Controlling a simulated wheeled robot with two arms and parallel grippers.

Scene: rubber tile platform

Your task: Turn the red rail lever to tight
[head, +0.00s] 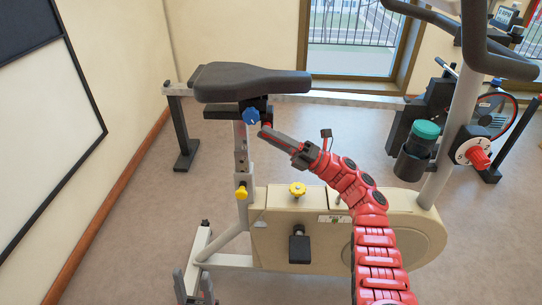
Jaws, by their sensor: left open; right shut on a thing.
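The red rail lever (267,125) shows as a small red end under the black saddle (250,80), just right of a blue knob (251,116). My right gripper (268,132) reaches up and left to it and is shut on it. Its dark fingers hide most of the lever, so its angle and any tight marking cannot be read. My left gripper (193,286) is at the bottom edge, left of centre. Its two grey fingers are apart, and it is well below the saddle.
A yellow knob (241,193) is on the seat post, and another yellow knob (297,189) tops the beige housing (290,225). A teal-lidded bottle (420,137) and a red-and-white dial (474,156) stand to the right. Floor left of the bike is clear.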

